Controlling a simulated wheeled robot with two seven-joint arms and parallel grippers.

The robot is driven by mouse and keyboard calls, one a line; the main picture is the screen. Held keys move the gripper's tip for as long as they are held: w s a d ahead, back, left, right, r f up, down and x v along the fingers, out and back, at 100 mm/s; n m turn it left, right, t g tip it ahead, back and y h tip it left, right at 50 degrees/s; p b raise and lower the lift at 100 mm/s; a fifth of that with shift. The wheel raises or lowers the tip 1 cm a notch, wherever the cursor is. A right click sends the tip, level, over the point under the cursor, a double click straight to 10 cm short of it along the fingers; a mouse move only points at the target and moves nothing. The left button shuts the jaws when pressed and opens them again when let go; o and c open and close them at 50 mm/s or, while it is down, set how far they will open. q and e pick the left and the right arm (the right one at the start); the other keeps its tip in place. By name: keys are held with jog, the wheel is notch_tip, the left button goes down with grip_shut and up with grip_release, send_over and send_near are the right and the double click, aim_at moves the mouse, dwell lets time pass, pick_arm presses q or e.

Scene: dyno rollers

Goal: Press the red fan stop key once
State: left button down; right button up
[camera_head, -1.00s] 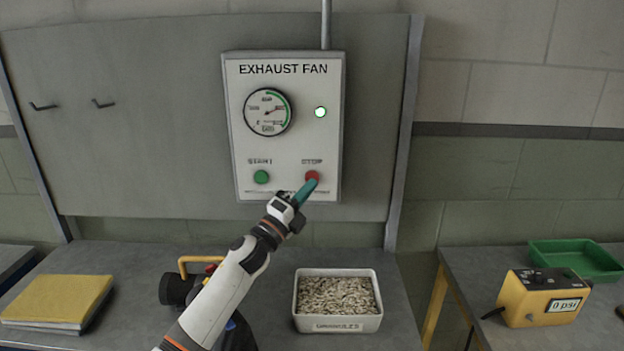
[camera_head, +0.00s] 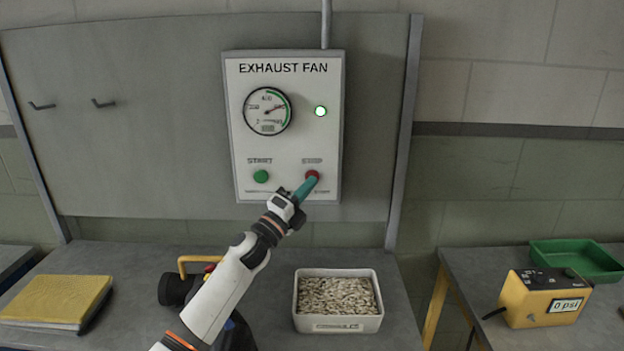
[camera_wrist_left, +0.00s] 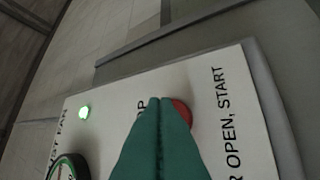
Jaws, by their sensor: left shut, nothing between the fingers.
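The red stop key (camera_head: 312,175) is at the lower right of the white exhaust fan panel (camera_head: 290,140) on the wall board. My left gripper (camera_head: 311,182) is shut and empty, its green fingertips over the lower part of the key. In the left wrist view the fingers (camera_wrist_left: 160,125) lie together in front of the red key (camera_wrist_left: 182,111), hiding part of it. I cannot tell whether the tips touch it or whether it is pressed in. My right gripper is not in view.
The green start key (camera_head: 261,176) sits left of the stop key, below a dial gauge (camera_head: 267,111). On the bench below are a white tray of granules (camera_head: 338,324), a yellow book (camera_head: 55,300) and a dark device with a yellow handle (camera_head: 183,275) beside my arm.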

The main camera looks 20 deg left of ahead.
pick_arm(q)
jog(key=shift+w, duration=0.25)
jog(key=shift+s, duration=0.15)
dwell(0.5)
jog(key=shift+s+d, duration=0.15)
jog(key=shift+s, duration=0.45)
jog(key=s+p, duration=0.1)
jog(key=s, duration=0.1)
jog(key=s+d+p, duration=0.1)
jog(key=s, duration=0.1)
jog(key=shift+s+d, duration=0.2)
jog(key=shift+s, duration=0.2)
dwell(0.4)
